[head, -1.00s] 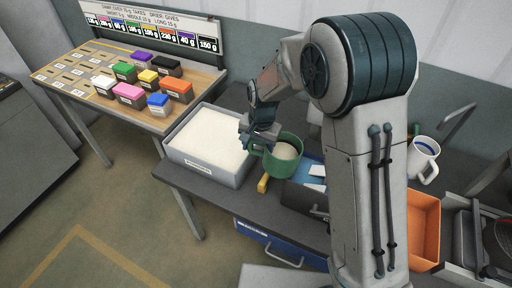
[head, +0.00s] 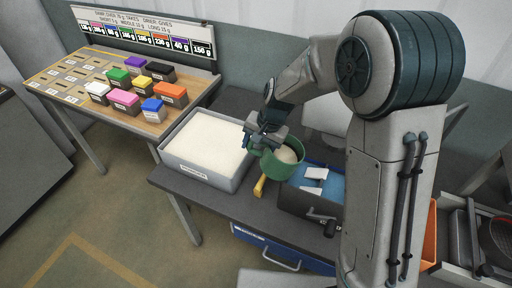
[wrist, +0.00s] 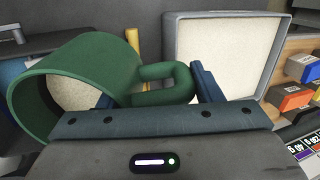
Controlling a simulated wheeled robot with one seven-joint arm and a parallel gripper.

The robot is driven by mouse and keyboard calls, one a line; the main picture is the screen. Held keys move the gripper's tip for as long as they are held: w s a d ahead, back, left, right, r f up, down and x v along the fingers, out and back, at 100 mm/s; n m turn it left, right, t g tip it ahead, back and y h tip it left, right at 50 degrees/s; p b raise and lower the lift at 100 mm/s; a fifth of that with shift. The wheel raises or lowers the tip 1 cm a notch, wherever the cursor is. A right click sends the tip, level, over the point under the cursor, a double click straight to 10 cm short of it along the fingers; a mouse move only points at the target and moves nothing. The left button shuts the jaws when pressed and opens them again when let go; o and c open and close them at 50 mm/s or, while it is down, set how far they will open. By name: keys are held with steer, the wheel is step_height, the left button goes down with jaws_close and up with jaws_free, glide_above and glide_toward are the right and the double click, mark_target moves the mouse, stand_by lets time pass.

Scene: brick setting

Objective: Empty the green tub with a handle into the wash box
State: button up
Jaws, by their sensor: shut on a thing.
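The green tub (head: 281,164) holds pale granular material (head: 288,154) and is upright or only slightly tilted in the head view. It also shows in the wrist view (wrist: 75,75), its handle (wrist: 165,85) between the two fingers. My gripper (head: 262,145) is shut on this handle. The wash box (head: 208,179) is the grey box to the left of the tub, filled with pale granular material. It also shows in the wrist view (wrist: 225,15). The tub is beside the wash box's right edge, not over it. The gripper partly hides the tub's handle in the head view.
A yellow bar (head: 259,186) lies on the dark bench between wash box and tub. A dark case with blue inside (head: 325,186) sits to the right. A wooden table (head: 155,128) with several coloured blocks stands at the left. An orange bin (head: 430,235) is partly hidden by my arm.

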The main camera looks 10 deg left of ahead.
steer(key=shift+d+r+y, duration=0.4)
steer(key=shift+d+r, duration=0.05)
steer(key=shift+r, duration=0.1)
steer(key=shift+s+d+r+y, duration=0.15)
steer(key=shift+d+y, duration=0.7)
steer(key=shift+y, duration=0.05)
steer(key=shift+s+d+r+t+y+b, duration=0.15)
steer(key=shift+d+r+t+y+b, duration=0.15)
steer(key=shift+d+r+y+b, duration=0.85)
steer(key=shift+f+h+b, duration=0.2)
steer(key=shift+h+b, duration=0.05)
steer(key=shift+b, duration=0.3)
steer(key=shift+s+d+r+y+b, duration=0.1)
steer(key=shift+d+y+b, duration=0.45)
steer(key=shift+y+b, duration=0.35)
